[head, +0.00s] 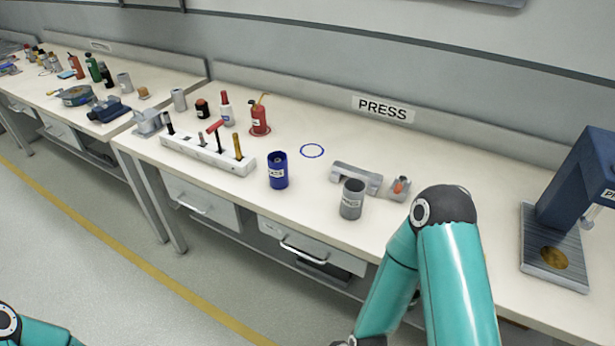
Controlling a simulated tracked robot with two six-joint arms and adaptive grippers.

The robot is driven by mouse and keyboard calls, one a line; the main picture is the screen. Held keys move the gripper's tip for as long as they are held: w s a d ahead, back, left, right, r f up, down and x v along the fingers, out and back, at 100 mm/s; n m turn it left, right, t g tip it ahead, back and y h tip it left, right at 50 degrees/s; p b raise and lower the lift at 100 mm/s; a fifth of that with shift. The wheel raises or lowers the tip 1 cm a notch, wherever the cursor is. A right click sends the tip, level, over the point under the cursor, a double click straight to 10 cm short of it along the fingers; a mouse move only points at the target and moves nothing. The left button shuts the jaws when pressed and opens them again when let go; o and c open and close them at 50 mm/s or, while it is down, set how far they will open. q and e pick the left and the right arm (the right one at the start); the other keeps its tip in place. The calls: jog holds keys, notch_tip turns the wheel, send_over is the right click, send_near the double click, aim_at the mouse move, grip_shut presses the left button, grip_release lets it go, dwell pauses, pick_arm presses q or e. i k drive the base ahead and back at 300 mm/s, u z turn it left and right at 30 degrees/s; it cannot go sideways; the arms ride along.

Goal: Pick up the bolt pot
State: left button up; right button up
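Two labelled pots stand upright near the front edge of the press bench. One is a blue pot (278,172) with a white label and an open top. The other is a grey pot (351,202) to its right, also labelled. The labels are too small to read surely, so I cannot tell which is the bolt pot. My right arm rises at the lower right, in front of the bench, with its gripper out of view. Only a bit of my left arm shows at the bottom left corner, and its gripper is out of view. Neither pot is touched.
A blue ring mark (312,151) lies on the bare bench top behind the pots. A white tool rack (190,155) is left. A blue press (580,190) stands far right.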

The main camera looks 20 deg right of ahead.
aim_at(278, 172)
jog(key=u, duration=0.2)
jog(key=i, duration=0.9)
jog(key=z, duration=0.2)
jog(key=k, duration=0.8)
jog(key=u, duration=0.2)
jog(key=i, duration=0.7)
jog(key=z, duration=0.05)
